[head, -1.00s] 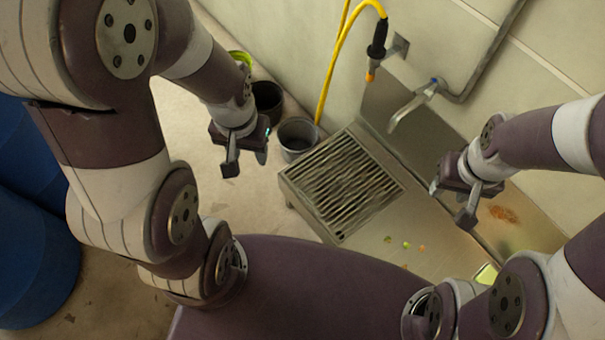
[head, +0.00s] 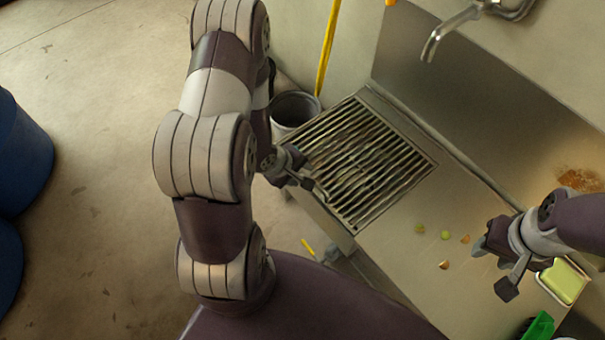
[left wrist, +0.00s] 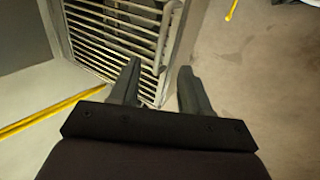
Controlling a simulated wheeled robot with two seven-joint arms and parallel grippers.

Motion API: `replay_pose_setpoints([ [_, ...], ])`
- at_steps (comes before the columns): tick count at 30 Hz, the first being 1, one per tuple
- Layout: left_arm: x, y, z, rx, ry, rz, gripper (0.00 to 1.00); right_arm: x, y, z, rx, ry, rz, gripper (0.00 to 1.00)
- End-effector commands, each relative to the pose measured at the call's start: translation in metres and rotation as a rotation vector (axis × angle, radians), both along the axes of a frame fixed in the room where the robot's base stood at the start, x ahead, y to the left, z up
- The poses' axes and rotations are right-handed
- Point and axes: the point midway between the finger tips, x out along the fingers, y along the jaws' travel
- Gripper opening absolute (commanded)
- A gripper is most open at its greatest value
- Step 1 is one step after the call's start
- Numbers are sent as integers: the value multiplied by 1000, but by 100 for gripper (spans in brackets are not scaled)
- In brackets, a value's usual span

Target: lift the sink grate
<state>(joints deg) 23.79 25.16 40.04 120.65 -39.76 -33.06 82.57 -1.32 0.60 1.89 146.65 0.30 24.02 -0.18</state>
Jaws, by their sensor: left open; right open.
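The sink grate (head: 365,160), a square of parallel metal bars, lies in the left end of the steel sink counter (head: 400,260). My left gripper (head: 315,186) is at the grate's near-left edge in the head view, open and empty. In the left wrist view, the fingers of this gripper (left wrist: 158,72) are spread, with the rail of the grate (left wrist: 105,30) just ahead and between the tips. I cannot tell whether they touch it. My right gripper (head: 491,266) is open and empty over the counter's right part, well away from the grate.
A faucet (head: 450,30) juts from the back. Small scraps (head: 444,235), a yellow-green block (head: 562,282) and a green item (head: 540,328) lie on the counter. Blue barrels (head: 20,155) stand far left.

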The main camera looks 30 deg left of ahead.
Motion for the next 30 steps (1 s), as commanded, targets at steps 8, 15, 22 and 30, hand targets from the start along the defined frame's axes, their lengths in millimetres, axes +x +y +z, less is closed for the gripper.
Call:
replay_pose_setpoints([
  [8, 18, -7, -45, 4, -2, -4, 47, 0, 0, -52, 0, 1, 0, 43],
  [15, 33, -14, -71, 3, 3, -4, 47, 0, 0, -69, 0, 1, 0, 43],
  [22, 44, -18, -90, 3, 2, -2, 47, 0, 0, -75, 0, 1, 0, 43],
  [30, 47, -19, -93, 4, 1, -2, 47, 0, 0, -75, 0, 1, 0, 43],
])
